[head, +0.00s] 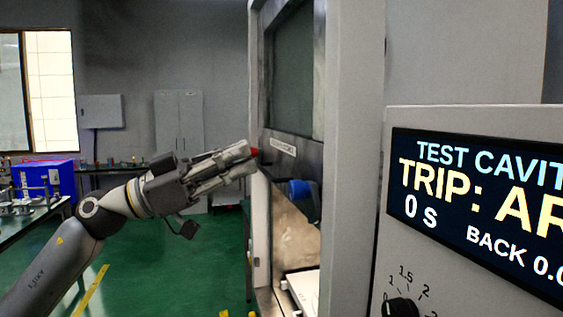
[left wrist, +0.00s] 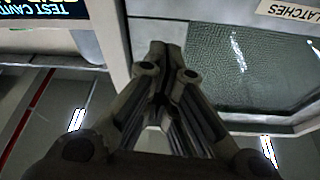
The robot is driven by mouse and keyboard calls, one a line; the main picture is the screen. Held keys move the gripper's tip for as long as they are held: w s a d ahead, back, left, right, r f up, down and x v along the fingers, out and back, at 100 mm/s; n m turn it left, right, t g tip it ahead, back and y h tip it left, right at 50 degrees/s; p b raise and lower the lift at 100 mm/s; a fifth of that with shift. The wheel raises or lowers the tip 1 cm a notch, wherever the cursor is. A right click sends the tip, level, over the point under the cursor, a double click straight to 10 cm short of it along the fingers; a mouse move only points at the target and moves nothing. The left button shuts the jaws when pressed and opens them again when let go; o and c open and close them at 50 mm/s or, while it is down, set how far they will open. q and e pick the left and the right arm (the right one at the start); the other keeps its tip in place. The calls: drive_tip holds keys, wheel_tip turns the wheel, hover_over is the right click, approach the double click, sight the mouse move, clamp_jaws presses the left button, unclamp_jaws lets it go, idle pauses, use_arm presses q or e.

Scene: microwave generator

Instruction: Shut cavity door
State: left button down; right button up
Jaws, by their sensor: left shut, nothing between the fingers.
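The cavity door (head: 304,148) is a metal panel with a dark mesh window (head: 292,75) and a pale label strip (head: 283,146), set in a tall grey cabinet. In the left wrist view, the mesh window (left wrist: 235,65) and the label ending in "LATCHES" (left wrist: 288,11) appear upside down. My left gripper (head: 250,158) is shut and empty at the door's left side, near a small red part (head: 254,152). I cannot tell whether it touches the door. Below the panel, a blue round part (head: 299,188) shows in what looks like an opening. My right gripper is not in view.
A control panel with a lit display (head: 480,210) reading "TRIP" and a knob (head: 401,307) stands at the near right. A bench with a blue box (head: 45,175) is at the left. Green floor (head: 150,260) is open between bench and cabinet.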

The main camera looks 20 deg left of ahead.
use_arm(q)
drive_tip(key=w+d+f+p, duration=0.2)
drive_tip(key=w+d, duration=0.2)
drive_tip(key=d, duration=0.1)
drive_tip(key=shift+w+d, duration=0.2)
drive_tip(key=shift+d, duration=0.05)
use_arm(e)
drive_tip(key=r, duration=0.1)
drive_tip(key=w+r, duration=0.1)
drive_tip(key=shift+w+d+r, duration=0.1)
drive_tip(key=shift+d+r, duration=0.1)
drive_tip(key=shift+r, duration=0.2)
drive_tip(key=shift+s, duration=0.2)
